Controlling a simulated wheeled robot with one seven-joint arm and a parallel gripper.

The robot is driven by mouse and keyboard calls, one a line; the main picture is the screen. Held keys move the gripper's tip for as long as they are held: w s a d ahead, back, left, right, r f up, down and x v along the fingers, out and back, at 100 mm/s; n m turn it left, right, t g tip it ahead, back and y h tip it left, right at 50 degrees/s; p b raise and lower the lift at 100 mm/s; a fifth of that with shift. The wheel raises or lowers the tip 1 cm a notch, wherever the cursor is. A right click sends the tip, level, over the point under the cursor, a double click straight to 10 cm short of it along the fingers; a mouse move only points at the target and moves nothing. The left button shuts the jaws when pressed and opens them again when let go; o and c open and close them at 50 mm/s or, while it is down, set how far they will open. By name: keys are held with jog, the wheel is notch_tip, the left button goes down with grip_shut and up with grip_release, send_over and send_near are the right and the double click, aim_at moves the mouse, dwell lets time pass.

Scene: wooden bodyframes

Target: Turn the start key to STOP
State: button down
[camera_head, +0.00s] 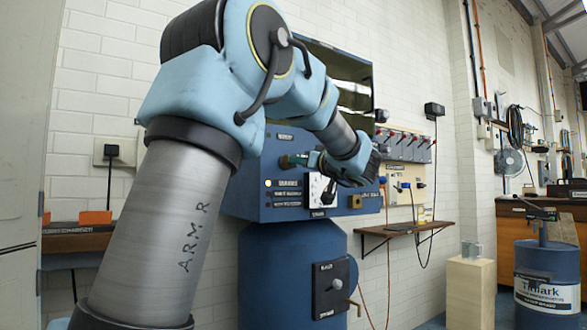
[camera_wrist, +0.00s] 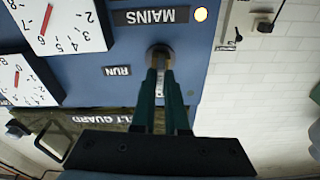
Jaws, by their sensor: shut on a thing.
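The start key (camera_wrist: 160,54) sits on the blue panel, as a round, dull metal collar in the wrist view. My gripper (camera_wrist: 160,75) has its two teal fingers close together over the key, hiding most of it. The key's angle cannot be told. A RUN label (camera_wrist: 117,71), upside down in the wrist view, is just left of the key. No STOP label can be read. In the head view my gripper (camera_head: 288,161) reaches left to the front of the blue control box (camera_head: 240,203), partly behind my arm.
Two white dials (camera_wrist: 55,25) with red needles, a MAINS label (camera_wrist: 151,16) and a lit lamp (camera_wrist: 200,14) surround the key. A lever box (camera_head: 331,287) is on the blue pedestal below. A wooden shelf (camera_head: 404,228) juts from the wall at right.

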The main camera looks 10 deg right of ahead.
jog(key=shift+a+r+n+y+b, duration=0.2)
jog(key=shift+a+n+y+b, duration=0.2)
jog(key=shift+n+b, duration=0.85)
jog(key=c, duration=1.2)
grip_release()
jog(key=shift+r+m, duration=0.15)
jog(key=shift+m, duration=0.2)
jog(key=shift+c, duration=0.2)
jog(key=o, duration=0.4)
jog(key=shift+d, duration=0.15)
jog(key=shift+f, duration=0.25)
jog(key=shift+s+d, duration=0.1)
jog(key=shift+d, duration=0.05)
jog(key=b+v, duration=0.1)
jog(key=v, duration=0.9)
jog(key=shift+s, duration=0.35)
